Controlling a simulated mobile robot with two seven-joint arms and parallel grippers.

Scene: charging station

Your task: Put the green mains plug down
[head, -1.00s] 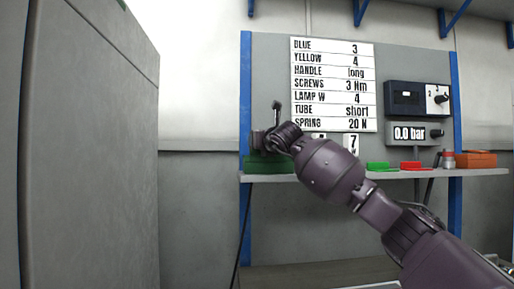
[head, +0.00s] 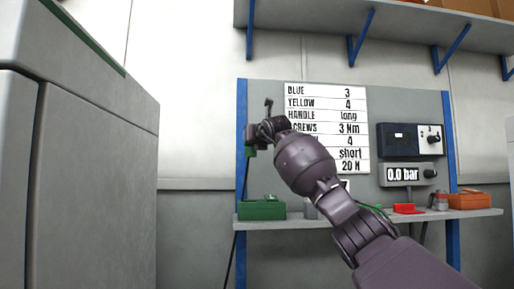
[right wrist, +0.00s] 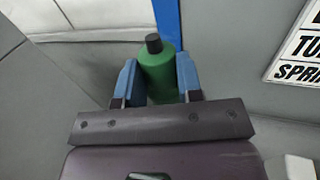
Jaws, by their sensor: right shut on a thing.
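The green mains plug (right wrist: 158,75), with a dark round end, is between the blue fingers of my right gripper (right wrist: 157,82) in the right wrist view. The fingers are shut on its sides. In the head view my right gripper (head: 251,144) is in the air, above the left end of the shelf and in front of the blue left post. Only a small green bit of the plug shows under it there; the wrist hides the rest. My left gripper is not in view.
A green box (head: 262,211) stands at the left end of the shelf (head: 300,224). A red tray (head: 408,209), a jar (head: 441,202) and an orange box (head: 469,201) stand at the right. A grey cabinet (head: 95,190) fills the left. My arm hides the shelf's middle.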

